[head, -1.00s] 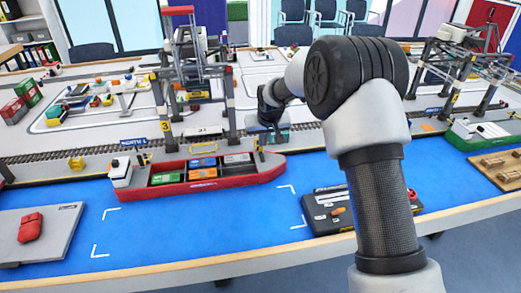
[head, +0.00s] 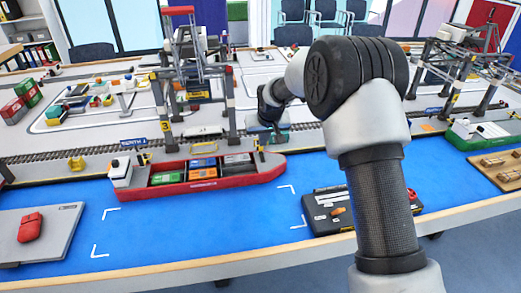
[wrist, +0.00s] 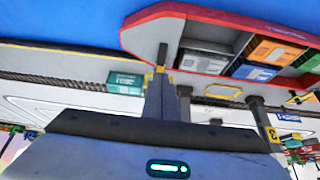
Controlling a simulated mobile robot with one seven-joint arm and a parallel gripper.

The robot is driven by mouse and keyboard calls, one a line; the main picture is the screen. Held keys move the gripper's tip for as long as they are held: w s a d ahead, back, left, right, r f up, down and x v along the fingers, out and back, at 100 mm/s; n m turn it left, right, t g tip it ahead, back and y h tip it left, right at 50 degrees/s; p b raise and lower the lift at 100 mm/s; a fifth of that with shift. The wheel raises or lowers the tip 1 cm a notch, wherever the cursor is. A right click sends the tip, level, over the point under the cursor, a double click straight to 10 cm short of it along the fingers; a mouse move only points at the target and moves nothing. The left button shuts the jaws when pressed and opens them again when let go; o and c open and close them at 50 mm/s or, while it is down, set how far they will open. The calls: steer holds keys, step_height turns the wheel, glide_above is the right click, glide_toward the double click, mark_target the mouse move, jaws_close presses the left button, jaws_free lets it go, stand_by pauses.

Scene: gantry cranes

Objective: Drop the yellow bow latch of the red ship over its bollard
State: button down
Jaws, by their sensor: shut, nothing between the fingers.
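The red ship (head: 200,180) lies along the quay with containers in its open hold. Its bow is at the right in the head view and at the upper left of its hull in the wrist view (wrist: 142,36). My gripper (wrist: 168,92) is shut and empty, its fingers pointing at the quay edge by the bow. A dark post (wrist: 161,54) stands at the bow, just beyond the fingertips. Small yellow parts (wrist: 160,69) show right at the fingertips; I cannot tell latch from bollard there. The fingers hide part of this spot.
A teal container (wrist: 125,83) stands on the quay close beside the fingers. A gantry crane (head: 160,105) straddles the rails behind the ship. A dark case (head: 330,208) lies on the blue water at front right. Open blue surface (head: 200,230) lies before the ship.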

steer(key=shift+w, duration=0.1)
steer(key=shift+w+a+f, duration=0.25)
steer(key=shift+w+f, duration=0.25)
steer(key=shift+w, duration=0.35)
steer(key=shift+w+a+f, duration=0.25)
steer(key=shift+w+f, duration=0.3)
steer(key=shift+w, duration=0.25)
steer(key=shift+w+a+f, duration=0.25)
steer(key=shift+w+f, duration=0.25)
steer(key=shift+w, duration=0.35)
steer(key=shift+r, duration=0.1)
steer(key=w+r+p, duration=0.3)
steer(key=r+p, duration=0.3)
steer(key=r, duration=0.4)
steer(key=shift+a+p, duration=0.3)
steer(key=shift+a, duration=0.1)
